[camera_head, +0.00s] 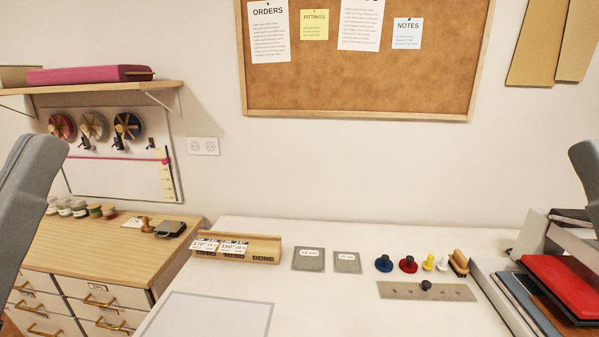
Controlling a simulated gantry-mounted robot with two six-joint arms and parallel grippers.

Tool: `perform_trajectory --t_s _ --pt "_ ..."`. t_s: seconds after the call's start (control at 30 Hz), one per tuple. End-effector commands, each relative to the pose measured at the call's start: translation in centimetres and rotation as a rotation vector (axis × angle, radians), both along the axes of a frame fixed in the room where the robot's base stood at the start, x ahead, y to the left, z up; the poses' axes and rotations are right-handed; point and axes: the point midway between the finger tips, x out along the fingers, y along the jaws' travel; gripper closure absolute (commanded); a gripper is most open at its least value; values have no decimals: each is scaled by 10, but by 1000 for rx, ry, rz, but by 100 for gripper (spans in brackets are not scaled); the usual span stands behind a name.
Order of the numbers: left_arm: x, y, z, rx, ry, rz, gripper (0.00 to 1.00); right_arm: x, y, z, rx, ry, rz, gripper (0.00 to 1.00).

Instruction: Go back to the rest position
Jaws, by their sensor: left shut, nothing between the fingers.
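A grey part of my left arm (28,205) rises at the left edge, in front of the wooden drawer cabinet. My left gripper is shut and empty; its fingertips cannot be made out. A small grey part of my right arm (586,175) shows at the right edge. My right gripper is not in view. Neither visible arm part is seen holding anything.
The wooden cabinet (85,245) stands left.

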Motion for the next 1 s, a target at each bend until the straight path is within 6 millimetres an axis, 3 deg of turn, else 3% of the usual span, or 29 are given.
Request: perform_trajectory --t_s 0.03,0.07,0.1,0.27,0.7,0.8,0.9,1.0 --pt "-2 20 -2 2 -12 128 100 0 0 -1 0 0 0 100" --pt "-1 24 12 19 -13 178 100 1 0 11 0 3 0 100" --pt "-1 22 39 17 -11 164 100 1 0 38 0 4 0 100" --pt "0 22 98 17 -7 159 100 0 0 100 0 -1 0 100" --pt "1 22 306 16 -4 158 100 0 0 309 0 0 0 100" --pt "1 22 345 16 -4 158 100 0 0 347 0 0 0 100" --pt "1 22 369 16 -4 158 100 0 0 372 0 0 0 100" --pt "1 23 379 16 -3 158 100 0 0 382 0 0 0 100"
